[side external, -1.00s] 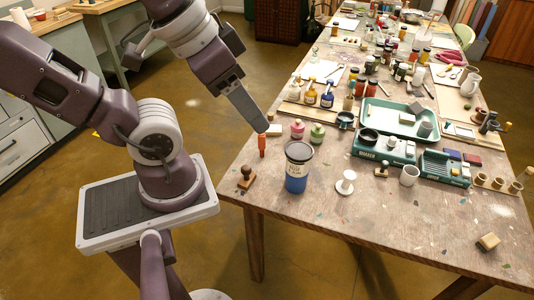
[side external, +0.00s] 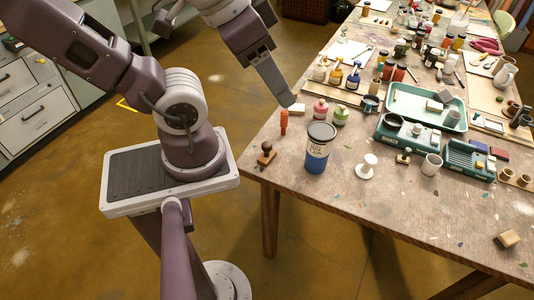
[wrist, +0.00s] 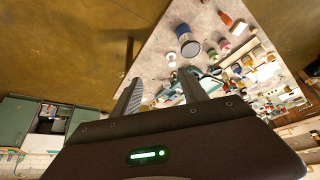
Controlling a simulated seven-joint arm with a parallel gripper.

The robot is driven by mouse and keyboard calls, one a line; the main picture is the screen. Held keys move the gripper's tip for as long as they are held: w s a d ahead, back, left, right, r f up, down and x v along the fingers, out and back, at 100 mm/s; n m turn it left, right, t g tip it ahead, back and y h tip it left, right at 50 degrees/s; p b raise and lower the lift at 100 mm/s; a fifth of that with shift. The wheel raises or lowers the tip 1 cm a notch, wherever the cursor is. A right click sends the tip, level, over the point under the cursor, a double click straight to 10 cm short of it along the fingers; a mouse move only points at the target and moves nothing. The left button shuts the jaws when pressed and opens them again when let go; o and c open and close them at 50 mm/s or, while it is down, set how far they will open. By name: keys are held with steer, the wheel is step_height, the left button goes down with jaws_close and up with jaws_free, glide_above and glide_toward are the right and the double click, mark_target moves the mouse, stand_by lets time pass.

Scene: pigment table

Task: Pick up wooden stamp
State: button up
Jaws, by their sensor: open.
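A small brown wooden stamp (side external: 266,154) with a round knob handle stands upright near the table's left corner in the side external view. My gripper (side external: 287,101) is above the table's left edge, higher than the stamp and apart from it, beyond it in the picture. In the wrist view my gripper (wrist: 160,88) has two grey fingers spread apart with nothing between them. I cannot make out the stamp surely in the wrist view.
A blue cup with a dark lid (side external: 319,147) stands right of the stamp, and an orange-handled tool (side external: 284,122) behind it. A white spool-shaped piece (side external: 367,167) is further right. Bottles and a green tray (side external: 398,92) crowd the back. The front tabletop is mostly clear.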

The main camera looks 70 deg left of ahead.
steer(key=w+a+f+m+g+y, duration=0.2)
steer(key=w+a+f+g, duration=0.15)
steer(key=f+g, duration=0.2)
steer(key=m+g+y, duration=0.4)
steer(key=m+y, duration=0.4)
steer(key=m, duration=0.1)
glide_toward(264, 143)
step_height(264, 143, up, 3)
steer(key=a+f+m+y, duration=0.1)
steer(key=f, duration=0.1)
steer(key=a+f+m+y, duration=0.1)
steer(key=f+m, duration=0.1)
steer(key=f, duration=0.1)
steer(key=s+a+f+m+t+y, duration=0.1)
steer(key=f, duration=0.1)
steer(key=shift+f+m+y, duration=0.15)
steer(key=shift+m+y, duration=0.15)
steer(key=x, duration=0.7)
steer(key=shift+s+a+f, duration=0.1)
steer(key=shift+s+f, duration=0.05)
steer(key=shift+s, duration=0.1)
jaws_close()
